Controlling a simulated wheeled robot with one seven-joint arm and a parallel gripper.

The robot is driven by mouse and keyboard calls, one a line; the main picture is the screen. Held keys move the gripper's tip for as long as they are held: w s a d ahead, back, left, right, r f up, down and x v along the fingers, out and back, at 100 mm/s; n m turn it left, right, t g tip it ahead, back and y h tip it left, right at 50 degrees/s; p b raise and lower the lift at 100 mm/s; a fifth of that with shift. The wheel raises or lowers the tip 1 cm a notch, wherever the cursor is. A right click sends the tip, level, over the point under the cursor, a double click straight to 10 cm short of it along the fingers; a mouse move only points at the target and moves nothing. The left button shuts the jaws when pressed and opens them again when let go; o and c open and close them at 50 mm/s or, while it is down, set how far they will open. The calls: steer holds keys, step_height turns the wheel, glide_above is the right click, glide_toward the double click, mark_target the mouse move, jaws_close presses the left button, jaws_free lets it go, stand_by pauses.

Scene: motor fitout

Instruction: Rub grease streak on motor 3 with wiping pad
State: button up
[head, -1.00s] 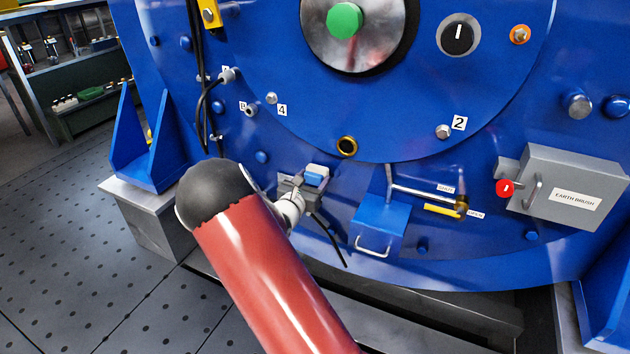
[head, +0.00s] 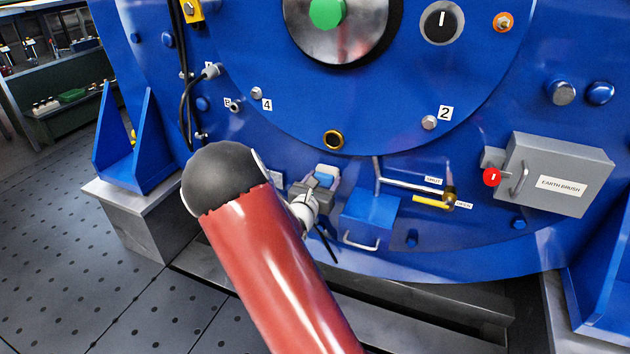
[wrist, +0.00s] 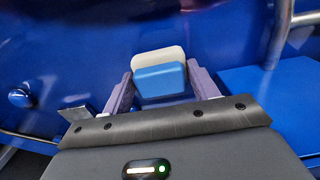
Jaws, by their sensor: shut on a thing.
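The motor is a large blue housing (head: 400,258) with a round front, filling most of the head view. My gripper (head: 316,184) is low in front of it, left of a blue box with a handle. It is shut on the wiping pad (head: 326,174), a blue block with a whitish layer. In the wrist view the pad (wrist: 160,82) sits between the two fingers of my gripper (wrist: 163,90), whitish layer on the far side. I cannot tell whether the pad touches the housing. I cannot make out a grease streak. A thin dark line beside my gripper is unclear.
The blue handled box (head: 370,213) juts out just right of my gripper, under a metal pipe with a yellow lever (head: 430,200). A grey "EARTH BRUSH" box (head: 560,175) with a red knob is further right. A blue bracket (head: 135,150) stands at left.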

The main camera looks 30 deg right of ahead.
steer(key=shift+s+d, duration=0.25)
steer(key=shift+w+a+r+p, duration=0.1)
steer(key=shift+w+a+p, duration=0.05)
steer(key=shift+w+a, duration=0.45)
steer(key=shift+w+a+p, duration=0.15)
steer(key=shift+w+a, duration=0.2)
steer(key=shift+w, duration=0.3)
steer(key=shift+w+a+p, duration=0.3)
steer(key=shift+w+a, duration=1.15)
steer(key=shift+w, duration=0.2)
steer(key=v, duration=0.6)
steer(key=shift+p, duration=0.35)
steer(key=shift+s+a, duration=0.1)
steer(key=shift+v, duration=1.4)
